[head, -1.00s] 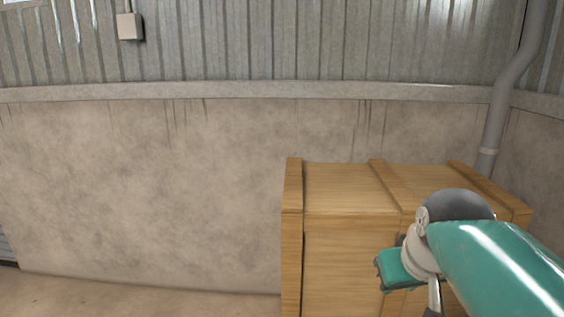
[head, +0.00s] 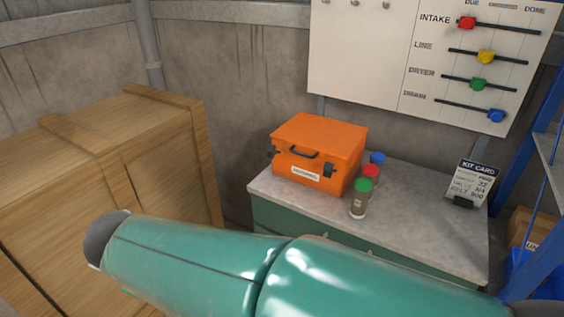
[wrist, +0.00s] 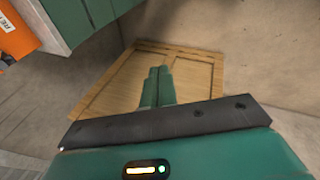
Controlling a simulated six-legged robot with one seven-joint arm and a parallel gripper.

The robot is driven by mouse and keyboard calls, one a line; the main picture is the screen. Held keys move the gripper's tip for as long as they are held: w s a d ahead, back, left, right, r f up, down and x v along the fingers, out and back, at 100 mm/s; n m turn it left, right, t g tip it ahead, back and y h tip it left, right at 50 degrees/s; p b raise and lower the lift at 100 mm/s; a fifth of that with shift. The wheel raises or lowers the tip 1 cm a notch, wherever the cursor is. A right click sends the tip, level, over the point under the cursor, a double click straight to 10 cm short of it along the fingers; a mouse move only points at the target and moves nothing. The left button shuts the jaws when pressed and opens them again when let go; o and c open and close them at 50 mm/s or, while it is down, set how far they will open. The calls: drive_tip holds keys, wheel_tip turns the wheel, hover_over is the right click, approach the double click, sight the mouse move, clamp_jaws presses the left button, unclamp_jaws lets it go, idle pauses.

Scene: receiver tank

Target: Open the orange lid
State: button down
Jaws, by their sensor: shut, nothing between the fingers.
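The orange case (head: 312,172) stands on a grey-topped green cabinet in the head view. Its orange lid (head: 322,138) is closed, with a dark handle on the front and black latches near the front corners. A strip of orange with a white label (wrist: 12,28) shows at the left edge of the wrist view. My gripper (wrist: 158,70) shows in the wrist view with its green fingers together, shut and empty, over a wooden crate. It is apart from the case. In the head view my arm crosses the foreground and the gripper is not seen.
A wooden crate (head: 180,165) stands left of the cabinet top (head: 425,215). Bottles with green (head: 363,185), red (head: 371,170) and blue (head: 377,158) caps stand close to the case's right side. A kit card (head: 473,183) stands further right. A slider board (head: 430,60) hangs behind.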

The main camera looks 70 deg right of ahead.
drive_tip(key=s+d+f+n+g+h, duration=0.1)
drive_tip(key=d+n+h, duration=0.3)
drive_tip(key=d, duration=1)
drive_tip(key=s+d+f+n+g+h, duration=0.2)
drive_tip(key=s+d+n+h, duration=0.2)
drive_tip(key=d, duration=1)
drive_tip(key=s+d+f+n+g+h, duration=0.1)
drive_tip(key=d+n+h, duration=0.5)
drive_tip(key=d, duration=0.8)
drive_tip(key=shift+s+d+f+n+g, duration=0.3)
drive_tip(key=shift+s+f+n+g, duration=0.1)
drive_tip(key=shift+s+f+n, duration=0.3)
drive_tip(key=r, duration=0.2)
drive_tip(key=d+r, duration=0.1)
drive_tip(key=r, duration=0.1)
drive_tip(key=shift+s+d+r, duration=0.1)
drive_tip(key=shift+d, duration=0.05)
